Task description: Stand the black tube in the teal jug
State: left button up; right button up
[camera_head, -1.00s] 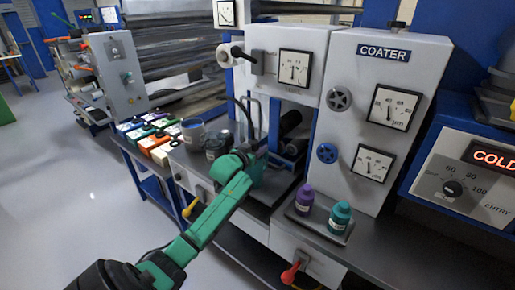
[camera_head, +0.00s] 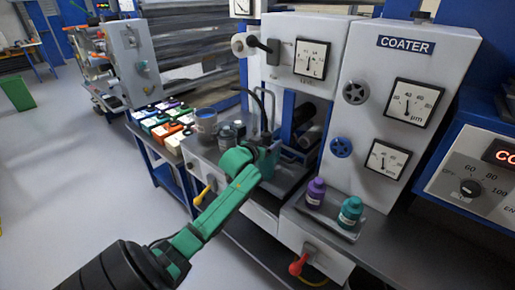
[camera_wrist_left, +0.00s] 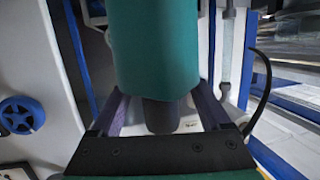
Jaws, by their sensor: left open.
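The teal jug (camera_wrist_left: 150,45) fills the top of the left wrist view, which looks upside down. The black tube (camera_wrist_left: 160,115) shows as a short dark cylinder projecting from the jug's mouth, and seems to stand in it. My left gripper (camera_wrist_left: 160,92) is open, with one finger on each side of the tube and a gap on both sides. In the head view the left gripper (camera_head: 262,152) is over the bench by the coater, and it and the arm largely hide the jug and tube. My right gripper is not in view.
A grey-blue bucket (camera_head: 206,122) and a dark container (camera_head: 228,137) stand left of the gripper. Purple (camera_head: 315,193) and teal (camera_head: 350,212) bottles share a tray to the right. The coater (camera_head: 400,105) rises behind.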

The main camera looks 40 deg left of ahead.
pick_arm(q)
jog(key=b+v, duration=0.1)
jog(key=v, duration=1.2)
jog(key=s+f+g, duration=0.3)
jog(key=f, duration=1.3)
jog(key=s+f+g, duration=0.3)
jog(key=f, duration=1.4)
jog(key=s+d+f+m+g+h, duration=0.15)
jog(key=s+d+f, duration=0.25)
jog(key=s+f, duration=0.4)
jog(key=s+d+f+m+g+h, duration=0.1)
jog(key=s+d+f+g, duration=0.25)
jog(key=s+f, duration=0.4)
jog(key=s+d+f+m+g, duration=0.1)
jog(key=s+d+f, duration=0.3)
jog(key=s, duration=0.3)
jog(key=s+d+f+m+g, duration=0.1)
jog(key=s+d+f, duration=0.3)
jog(key=s, duration=0.3)
jog(key=shift+s+d+f+g+h, duration=0.2)
jog(key=shift+s+f+g+h, duration=0.2)
jog(key=shift+f, duration=0.3)
jog(key=shift+m, duration=0.25)
